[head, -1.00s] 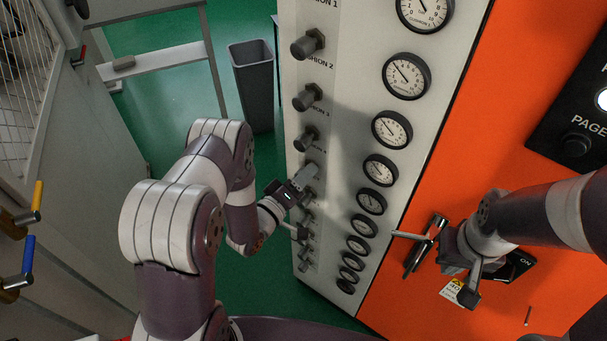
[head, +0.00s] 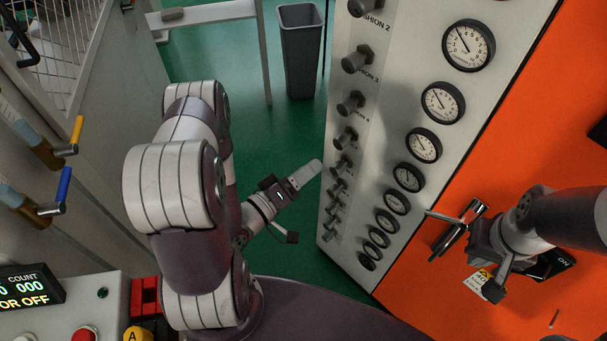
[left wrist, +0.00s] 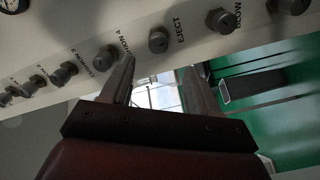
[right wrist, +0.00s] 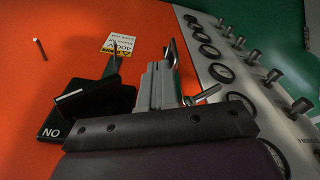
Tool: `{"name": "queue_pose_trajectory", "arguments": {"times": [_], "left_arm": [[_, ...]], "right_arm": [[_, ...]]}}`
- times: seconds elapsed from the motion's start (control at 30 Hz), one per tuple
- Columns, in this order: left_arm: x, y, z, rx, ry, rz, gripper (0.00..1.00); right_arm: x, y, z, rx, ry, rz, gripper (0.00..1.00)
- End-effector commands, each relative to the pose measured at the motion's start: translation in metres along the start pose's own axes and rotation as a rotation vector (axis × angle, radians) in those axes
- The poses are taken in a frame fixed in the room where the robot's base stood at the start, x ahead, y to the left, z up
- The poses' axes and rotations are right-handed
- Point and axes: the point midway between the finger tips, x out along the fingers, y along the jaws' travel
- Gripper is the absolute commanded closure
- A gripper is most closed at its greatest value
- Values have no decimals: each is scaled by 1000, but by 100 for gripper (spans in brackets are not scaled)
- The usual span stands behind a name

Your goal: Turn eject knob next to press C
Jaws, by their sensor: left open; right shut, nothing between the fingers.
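The eject knob (left wrist: 158,40) is a dark round knob beside the printed word EJECT in the left wrist view. It sits in a row of similar knobs on a pale panel (head: 398,68); in the head view the lower labels are too small to read. My left gripper (head: 316,168) is open and empty, left of the knob column. Its fingers (left wrist: 163,75) point up just below the eject knob in the left wrist view, apart from it. My right gripper (right wrist: 160,82) is shut and empty in front of the orange panel, near a metal handle (head: 458,230).
Round gauges (head: 469,45) run down the panel beside the knobs. A black rotary switch (right wrist: 88,100) and a yellow warning label (right wrist: 118,43) are by my right gripper. A grey bin (head: 300,50) stands on the green floor. Blue and yellow levers (head: 61,190) are at left.

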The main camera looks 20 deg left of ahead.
Motion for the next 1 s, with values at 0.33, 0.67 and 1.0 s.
{"name": "queue_pose_trajectory", "arguments": {"times": [0.33, 0.67, 1.0], "left_arm": [[-6, 1, 0, 0, 0, 1, 40], [-9, -3, -2, 734, 0, -6, 40], [18, 1, -2, 1103, 1, 11, 40]], "right_arm": [[0, 0, 0, 0, 0, 0, 100], [-20, 0, -2, 0, 0, 0, 100], [-27, 0, -3, 0, 0, 0, 100]]}}
